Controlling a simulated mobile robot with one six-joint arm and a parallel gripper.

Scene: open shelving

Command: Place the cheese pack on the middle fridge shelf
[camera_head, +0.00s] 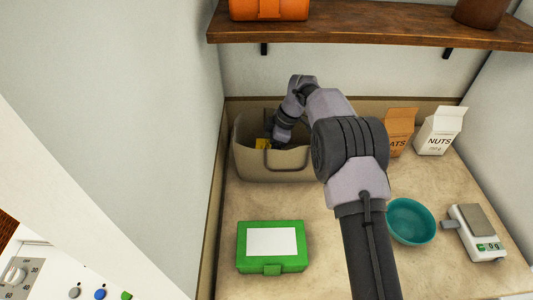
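A small yellow item (263,145), perhaps the cheese pack, shows inside the beige bag (250,166) at the back left of the counter. It is too small and too covered to identify for certain. My gripper (281,143) reaches down into the bag, just right of the yellow item. Its fingertips are hidden by the bag and my wrist, so I cannot tell whether they are open or touch anything. No fridge shelf can be made out in this view.
A green box (272,262) lies in front of the bag. A teal bowl (411,221), a scale (474,231), an oats carton (399,129) and a nuts carton (438,132) stand to the right. A wooden shelf (370,22) overhangs the back. A white panel with a dial (14,275) is lower left.

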